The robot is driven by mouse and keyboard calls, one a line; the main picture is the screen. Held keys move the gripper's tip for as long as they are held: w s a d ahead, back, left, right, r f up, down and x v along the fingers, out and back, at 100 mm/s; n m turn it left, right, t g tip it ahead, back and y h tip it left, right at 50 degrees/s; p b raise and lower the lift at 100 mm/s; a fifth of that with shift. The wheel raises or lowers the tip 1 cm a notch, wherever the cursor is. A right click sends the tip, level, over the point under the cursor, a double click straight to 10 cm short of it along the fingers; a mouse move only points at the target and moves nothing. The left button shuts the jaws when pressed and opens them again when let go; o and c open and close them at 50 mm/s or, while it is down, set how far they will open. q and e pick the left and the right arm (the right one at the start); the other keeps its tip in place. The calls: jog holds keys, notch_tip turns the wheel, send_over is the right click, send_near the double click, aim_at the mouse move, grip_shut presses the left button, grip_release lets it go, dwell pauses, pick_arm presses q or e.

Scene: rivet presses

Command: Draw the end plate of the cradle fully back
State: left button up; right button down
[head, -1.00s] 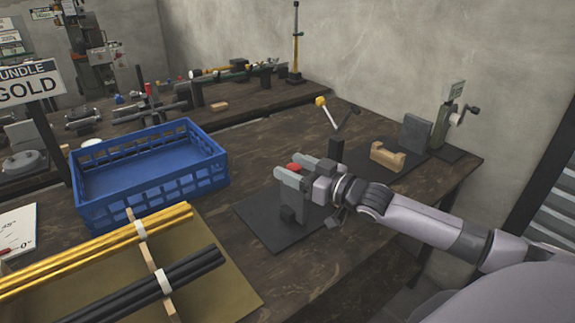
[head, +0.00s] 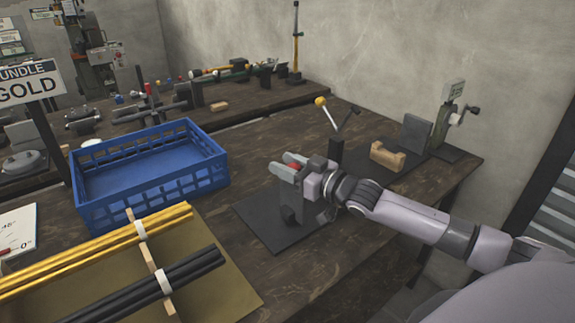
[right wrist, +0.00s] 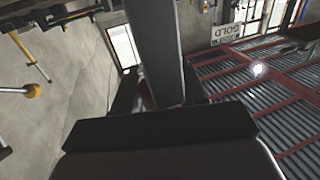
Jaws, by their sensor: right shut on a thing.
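The cradle stands on a long black base (head: 262,229) on the wooden bench. A grey upright plate (head: 293,226) rises from the base's near left end, and I take it for the end plate. My right gripper (head: 289,166) is at the top of this plate, its two grey fingers pointing left. It is shut on a red knob (head: 294,168) that shows between the fingers. My gripper hides much of the knob and plate. In the right wrist view, a dark upright piece stands in front of the dark gripper body, with a trace of red at its foot. My left gripper is not in view.
Behind the gripper stand a yellow-knobbed lever (head: 328,115), a wooden notched block (head: 387,157), another grey plate (head: 416,134) and a crank unit (head: 449,122). A blue crate (head: 150,203) is left. Yellow and black rods (head: 95,251) lie in front. Bare bench lies right of the base.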

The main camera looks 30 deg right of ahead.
jog(key=a+p, duration=0.3)
jog(key=a, duration=0.5)
jog(key=shift+s, duration=0.35)
jog(key=c, duration=0.7)
grip_release()
jog(key=shift+a, duration=0.1)
jog(key=v, duration=0.7)
jog(key=shift+s, duration=0.1)
